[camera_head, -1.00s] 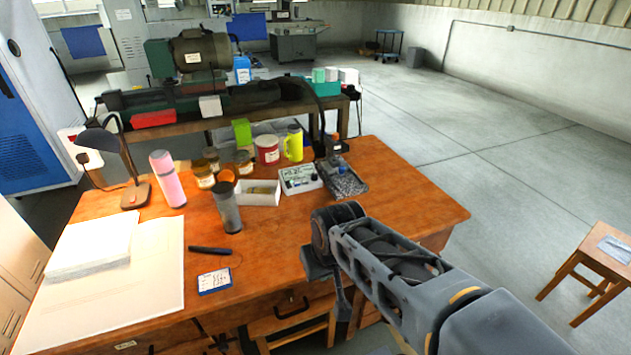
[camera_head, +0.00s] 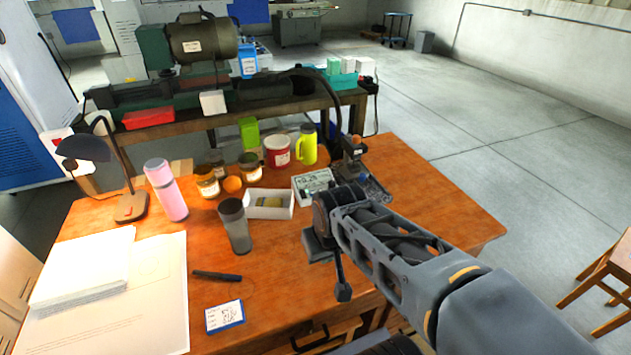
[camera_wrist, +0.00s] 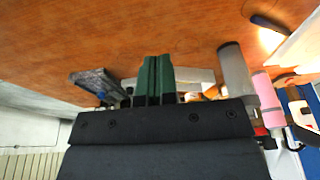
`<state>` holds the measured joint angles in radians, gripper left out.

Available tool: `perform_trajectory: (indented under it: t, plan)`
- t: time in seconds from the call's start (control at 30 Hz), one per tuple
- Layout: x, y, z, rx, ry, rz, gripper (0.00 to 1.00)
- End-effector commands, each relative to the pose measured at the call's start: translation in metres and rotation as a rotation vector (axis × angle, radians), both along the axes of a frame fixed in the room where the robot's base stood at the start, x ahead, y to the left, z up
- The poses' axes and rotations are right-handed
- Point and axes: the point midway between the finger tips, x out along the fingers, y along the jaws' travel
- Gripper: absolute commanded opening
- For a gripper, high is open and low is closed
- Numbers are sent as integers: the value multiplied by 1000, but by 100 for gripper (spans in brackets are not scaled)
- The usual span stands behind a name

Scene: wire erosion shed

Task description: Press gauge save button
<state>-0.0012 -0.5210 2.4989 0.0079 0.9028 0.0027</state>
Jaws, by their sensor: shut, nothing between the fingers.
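A small dark upright device with an orange top (camera_head: 354,155) stands at the back right of the wooden desk, and it may be the gauge. I cannot make out a save button on it. A pale case with small parts (camera_head: 312,180) lies just left of it. My gripper (camera_wrist: 152,62) shows in the wrist view as two green fingers, shut together and empty. The desk top lies beyond the fingertips, with no clear contact. In the head view my arm hides part of the desk in front of the device.
A white open box (camera_head: 258,212), a grey tumbler (camera_head: 235,225) and a pink bottle (camera_head: 165,190) stand left of my arm. A dark tray (camera_wrist: 95,82) shows left of the fingers in the wrist view. The desk's right part (camera_head: 430,200) is clear. A stool (camera_head: 605,275) stands at right.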

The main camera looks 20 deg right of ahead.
Motion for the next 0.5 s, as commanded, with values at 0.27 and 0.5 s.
perform_trajectory:
  t: [0.27, 0.5]
  plan:
    - [0, 0, 0, 0, 0, 0, 0]
    - [35, 2, 19, 118, 28, -147, 0]
